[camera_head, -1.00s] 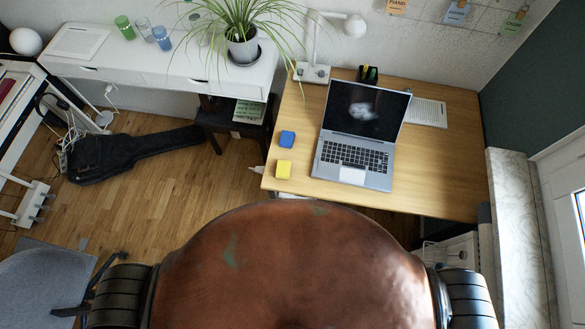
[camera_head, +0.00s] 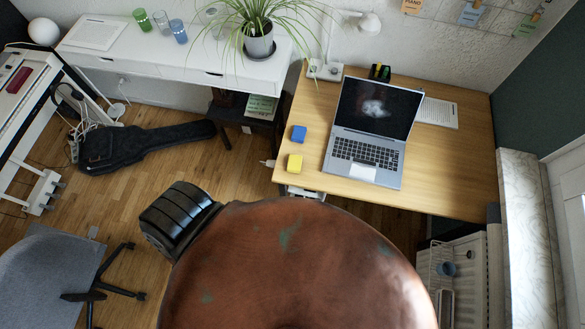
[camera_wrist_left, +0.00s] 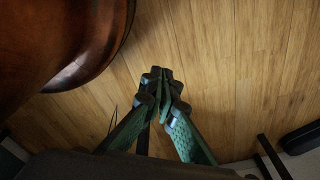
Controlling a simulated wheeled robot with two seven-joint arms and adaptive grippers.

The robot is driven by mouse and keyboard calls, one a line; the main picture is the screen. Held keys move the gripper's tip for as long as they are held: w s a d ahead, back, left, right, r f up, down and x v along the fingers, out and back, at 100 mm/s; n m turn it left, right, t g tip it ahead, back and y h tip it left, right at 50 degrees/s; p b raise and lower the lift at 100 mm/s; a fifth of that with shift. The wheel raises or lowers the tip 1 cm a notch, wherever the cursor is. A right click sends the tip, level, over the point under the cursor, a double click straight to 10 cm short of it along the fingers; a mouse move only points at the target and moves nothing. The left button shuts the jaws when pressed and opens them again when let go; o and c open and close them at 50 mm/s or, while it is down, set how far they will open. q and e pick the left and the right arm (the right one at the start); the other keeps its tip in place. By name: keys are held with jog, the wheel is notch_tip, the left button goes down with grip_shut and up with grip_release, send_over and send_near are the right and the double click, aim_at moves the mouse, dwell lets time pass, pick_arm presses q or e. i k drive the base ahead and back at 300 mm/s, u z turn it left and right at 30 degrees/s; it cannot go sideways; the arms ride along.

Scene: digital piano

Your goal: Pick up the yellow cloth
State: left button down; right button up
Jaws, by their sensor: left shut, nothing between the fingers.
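The yellow cloth (camera_head: 295,162) is a small folded square at the left front edge of the wooden desk (camera_head: 455,185). A similar blue cloth (camera_head: 299,133) lies just behind it. My left gripper (camera_wrist_left: 162,78) shows in the left wrist view, shut and empty above the wooden floor. It is not in the head view, and no cloth is in the wrist view. My right gripper is in neither view.
An open laptop (camera_head: 367,155) stands right of the cloths. A white table (camera_head: 130,55) with a plant (camera_head: 258,42) is behind left. A black guitar case (camera_head: 140,146) lies on the floor.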

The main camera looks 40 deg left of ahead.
aim_at(294, 162)
jog(key=k, duration=0.55)
jog(key=u, duration=1.3)
jog(key=i, duration=0.5)
